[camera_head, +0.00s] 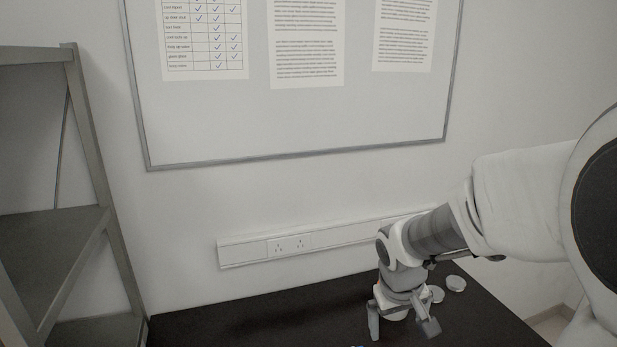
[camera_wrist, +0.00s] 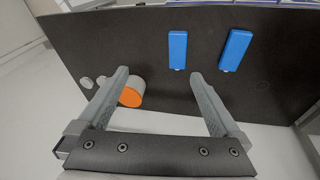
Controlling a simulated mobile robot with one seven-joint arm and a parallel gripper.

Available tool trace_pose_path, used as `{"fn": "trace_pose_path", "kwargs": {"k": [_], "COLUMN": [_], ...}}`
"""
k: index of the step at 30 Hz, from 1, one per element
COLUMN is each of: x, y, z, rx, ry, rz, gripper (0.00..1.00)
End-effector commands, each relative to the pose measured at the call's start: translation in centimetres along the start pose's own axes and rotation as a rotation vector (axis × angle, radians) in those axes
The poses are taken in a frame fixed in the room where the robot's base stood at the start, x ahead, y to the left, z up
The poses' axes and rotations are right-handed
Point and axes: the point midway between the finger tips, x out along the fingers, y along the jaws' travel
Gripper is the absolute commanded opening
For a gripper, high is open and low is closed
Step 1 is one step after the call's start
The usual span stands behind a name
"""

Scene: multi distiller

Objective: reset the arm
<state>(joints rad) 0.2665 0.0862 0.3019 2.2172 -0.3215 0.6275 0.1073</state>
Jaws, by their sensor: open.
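My gripper (camera_head: 402,324) hangs over the dark table at the lower right of the head view, its two fingers spread apart. In the wrist view my gripper (camera_wrist: 158,76) is open, with nothing clamped between the fingers. A cylinder with an orange end and a grey side (camera_wrist: 131,95) shows beside the inner side of the left finger, which partly covers it. I cannot tell whether they touch.
The black table (camera_head: 270,318) holds two blue blocks (camera_wrist: 177,50) (camera_wrist: 235,50) and small white round pieces (camera_head: 456,284). A metal shelf (camera_head: 95,170) stands at left. A whiteboard (camera_head: 200,110) and a socket strip (camera_head: 290,246) are on the wall behind.

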Motion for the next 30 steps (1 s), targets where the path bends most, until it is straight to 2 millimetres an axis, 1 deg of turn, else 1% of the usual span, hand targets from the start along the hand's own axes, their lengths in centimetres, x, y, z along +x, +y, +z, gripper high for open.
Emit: {"fn": "trace_pose_path", "kwargs": {"k": [1, 6, 15, 21, 25, 30], "x": [-1.2, -4.6, -9.4, -12.9, -14.5, -15.5], "y": [0.0, -0.4, -1.7, -2.0, -2.3, -2.6], "z": [0.6, 2.8, 7.1, 9.9, 11.6, 12.8], "rx": [0.015, 0.071, 0.169, 0.194, 0.200, 0.202], "ry": [0.015, 0.054, 0.140, 0.199, 0.231, 0.256], "rz": [0.010, 0.015, -0.026, -0.065, -0.094, -0.123], "gripper": [1.00, 1.00, 1.00, 1.00, 1.00, 1.00]}}
